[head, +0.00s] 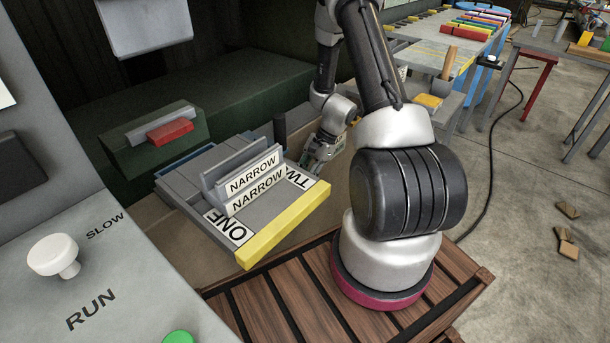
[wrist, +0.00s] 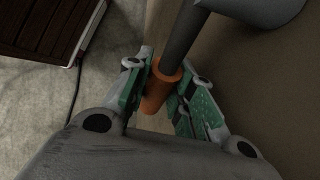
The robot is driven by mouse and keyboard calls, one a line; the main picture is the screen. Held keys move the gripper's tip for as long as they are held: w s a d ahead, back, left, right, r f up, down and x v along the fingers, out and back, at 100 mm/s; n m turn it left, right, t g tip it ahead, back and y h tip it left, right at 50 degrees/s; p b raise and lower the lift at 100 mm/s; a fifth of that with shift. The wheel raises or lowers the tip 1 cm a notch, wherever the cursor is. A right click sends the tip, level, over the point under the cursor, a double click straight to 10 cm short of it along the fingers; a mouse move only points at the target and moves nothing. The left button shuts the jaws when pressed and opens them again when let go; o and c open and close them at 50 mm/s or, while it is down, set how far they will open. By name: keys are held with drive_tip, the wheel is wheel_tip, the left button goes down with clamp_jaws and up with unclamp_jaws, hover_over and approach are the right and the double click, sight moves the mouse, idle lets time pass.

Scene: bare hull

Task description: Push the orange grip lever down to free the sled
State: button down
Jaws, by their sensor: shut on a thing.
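The orange grip lever (wrist: 155,98) shows in the wrist view as an orange sleeve on the end of a dark grey rod (wrist: 181,48). My gripper (wrist: 160,82) is shut on the orange grip, with one green-padded finger on each side of it. In the head view my gripper (head: 322,155) is at the right end of the grey machine bed, and the orange grip is hidden there. The sled may be the grey block with NARROW labels (head: 240,182) on the bed; I cannot tell for sure.
A yellow bar (head: 285,226) edges the bed's front, above wooden slats (head: 285,300). A control panel with a white knob (head: 53,256) stands at the left. A green box with a red block (head: 170,131) is behind the bed. Benches (head: 450,50) stand at the right.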

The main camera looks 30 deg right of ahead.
drive_tip(key=c, duration=1.5)
unclamp_jaws()
drive_tip(key=shift+r, duration=0.15)
wheel_tip(320, 180, up, 10)
drive_tip(key=shift+f, duration=0.15)
